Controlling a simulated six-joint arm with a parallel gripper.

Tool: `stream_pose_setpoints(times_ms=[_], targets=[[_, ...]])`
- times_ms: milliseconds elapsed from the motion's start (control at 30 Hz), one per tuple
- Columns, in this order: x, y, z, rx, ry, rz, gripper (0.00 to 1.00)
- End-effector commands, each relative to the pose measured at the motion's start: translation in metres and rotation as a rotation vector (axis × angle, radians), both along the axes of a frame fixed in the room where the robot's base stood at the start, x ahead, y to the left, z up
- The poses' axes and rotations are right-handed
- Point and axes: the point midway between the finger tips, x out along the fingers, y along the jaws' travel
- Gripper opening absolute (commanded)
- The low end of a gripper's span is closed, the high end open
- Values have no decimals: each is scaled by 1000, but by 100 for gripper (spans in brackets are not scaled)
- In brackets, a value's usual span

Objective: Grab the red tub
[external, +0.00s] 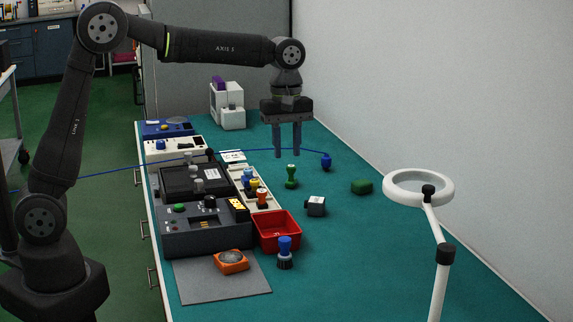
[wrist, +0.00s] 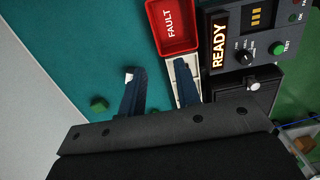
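The red tub (external: 284,242) sits on the teal bench mat, against the right side of the dark test unit. In the wrist view the tub (wrist: 176,51) is at the top, with a "FAULT" label inside. It looks otherwise empty there. My gripper (external: 287,154) points down above the bench, farther back than the tub and clear of it. Its two fingers are apart with nothing between them, and they also show in the wrist view (wrist: 159,65).
The test unit (external: 207,240) stands left of the tub. A blue-topped brush (external: 285,255) is close in front of it. A pale tray of coloured pieces (external: 247,181) lies behind it. A black block (external: 315,206) and green stamp (external: 291,175) stand nearby. A ring lamp (external: 446,190) rises at right.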

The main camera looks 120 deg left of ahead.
Motion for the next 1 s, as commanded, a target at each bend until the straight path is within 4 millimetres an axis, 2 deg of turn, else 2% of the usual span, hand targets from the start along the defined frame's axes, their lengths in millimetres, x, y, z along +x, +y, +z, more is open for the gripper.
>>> stream_pose_setpoints(times_ms=[33, 200, 367, 700, 800, 1000], targets=[[3, 8, -12, -13, -10, 4, 30], [10, 19, -34, -33, -36, 4, 30], [12, 17, -62, -36, -36, 3, 30], [18, 10, -132, -34, -36, 3, 30], [19, 9, -144, -33, -36, 2, 30], [18, 7, -156, -33, -37, 2, 30]])
